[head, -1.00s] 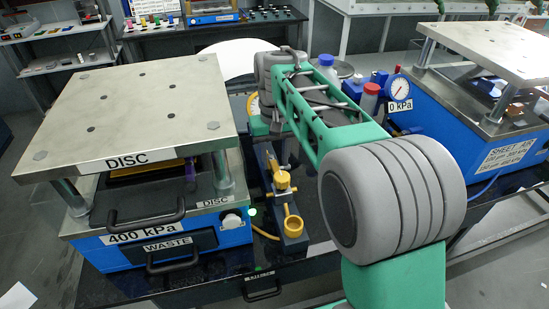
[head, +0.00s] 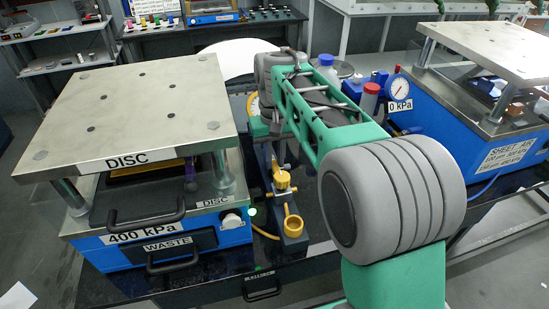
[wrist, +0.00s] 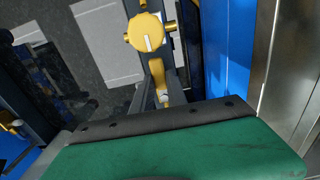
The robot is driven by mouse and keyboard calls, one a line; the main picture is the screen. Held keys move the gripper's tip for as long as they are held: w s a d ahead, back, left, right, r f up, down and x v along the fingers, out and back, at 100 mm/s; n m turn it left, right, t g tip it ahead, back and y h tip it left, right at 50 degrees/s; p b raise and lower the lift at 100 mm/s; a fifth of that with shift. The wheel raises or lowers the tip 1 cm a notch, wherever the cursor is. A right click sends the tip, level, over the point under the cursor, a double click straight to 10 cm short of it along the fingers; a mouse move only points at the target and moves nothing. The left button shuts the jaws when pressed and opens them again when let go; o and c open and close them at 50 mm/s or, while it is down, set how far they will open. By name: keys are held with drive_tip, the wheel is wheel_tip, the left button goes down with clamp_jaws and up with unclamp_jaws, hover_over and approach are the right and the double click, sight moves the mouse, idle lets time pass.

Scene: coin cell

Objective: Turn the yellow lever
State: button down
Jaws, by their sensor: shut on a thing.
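The yellow lever (wrist: 158,74) shows in the wrist view as a narrow yellow bar below a round yellow knob (wrist: 145,32) with a white mark. My gripper (wrist: 163,88) is shut on the lever, with a grey finger on each side of it. In the head view my arm hides the fingertips and the held part of the lever.
The press labelled DISC (head: 150,100) stands close on the left, with a blue base and black handles. The press labelled SHEET AIR (head: 500,45) stands on the right. A gauge (head: 398,88) reading 0 kPa and bottles (head: 370,97) stand close by my arm.

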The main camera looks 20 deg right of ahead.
drive_tip(key=shift+a+m, duration=0.1)
drive_tip(key=shift+m, duration=0.2)
drive_tip(key=shift+a+r+m+p, duration=0.1)
drive_tip(key=shift+a+m+p, duration=0.25)
drive_tip(key=shift+m, duration=0.75)
drive_tip(key=shift+w+a+m+p, duration=0.1)
drive_tip(key=shift+a+m+p, duration=0.1)
drive_tip(key=shift+m, duration=0.55)
drive_tip(key=shift+w+a+m+p, duration=0.1)
drive_tip(key=shift+a+m+p, duration=0.05)
drive_tip(key=shift+m, duration=0.6)
drive_tip(key=c, duration=1.3)
unclamp_jaws()
